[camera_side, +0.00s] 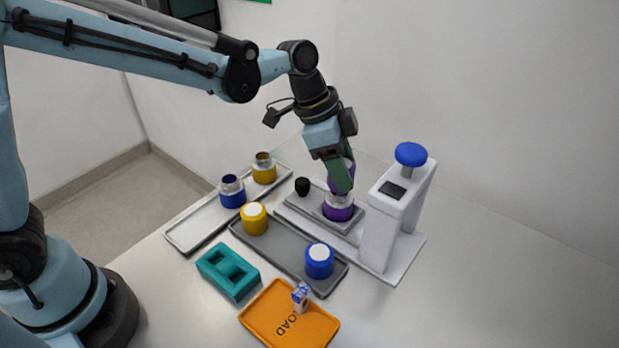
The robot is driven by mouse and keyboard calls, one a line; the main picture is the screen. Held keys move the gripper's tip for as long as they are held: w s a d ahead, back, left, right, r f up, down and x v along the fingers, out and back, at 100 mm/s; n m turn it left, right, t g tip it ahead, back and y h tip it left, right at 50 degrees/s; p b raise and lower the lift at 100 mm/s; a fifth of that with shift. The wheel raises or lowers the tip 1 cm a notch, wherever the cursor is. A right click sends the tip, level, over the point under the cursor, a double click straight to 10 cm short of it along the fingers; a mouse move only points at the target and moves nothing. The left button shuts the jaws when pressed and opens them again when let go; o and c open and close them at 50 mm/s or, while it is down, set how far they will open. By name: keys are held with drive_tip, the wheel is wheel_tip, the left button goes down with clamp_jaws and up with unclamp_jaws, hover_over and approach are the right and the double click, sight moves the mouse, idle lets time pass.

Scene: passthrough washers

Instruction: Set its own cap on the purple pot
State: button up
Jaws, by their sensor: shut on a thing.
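The purple pot (338,213) stands upright on the grey plate of a white press stand, with a pale band around its upper part. My gripper (342,183) has green fingers pointing down, directly above the pot. The fingers hide most of the cap. The cap is right over the pot's top, and I cannot tell whether they touch.
The white press stand (381,226) with a blue knob (410,154) rises close to the right. A light tray (200,227) holds blue and yellow pots. A dark grey tray (285,248) holds yellow and blue caps. A teal block (228,272) and orange tray (270,305) lie in front.

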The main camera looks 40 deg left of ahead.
drive_tip(key=shift+f, duration=0.2)
idle(0.3)
drive_tip(key=shift+f, duration=0.4)
drive_tip(key=shift+f, duration=0.4)
idle(0.4)
idle(0.4)
drive_tip(key=o, duration=1.5)
drive_tip(key=shift+c, duration=0.2)
drive_tip(key=shift+r, duration=4)
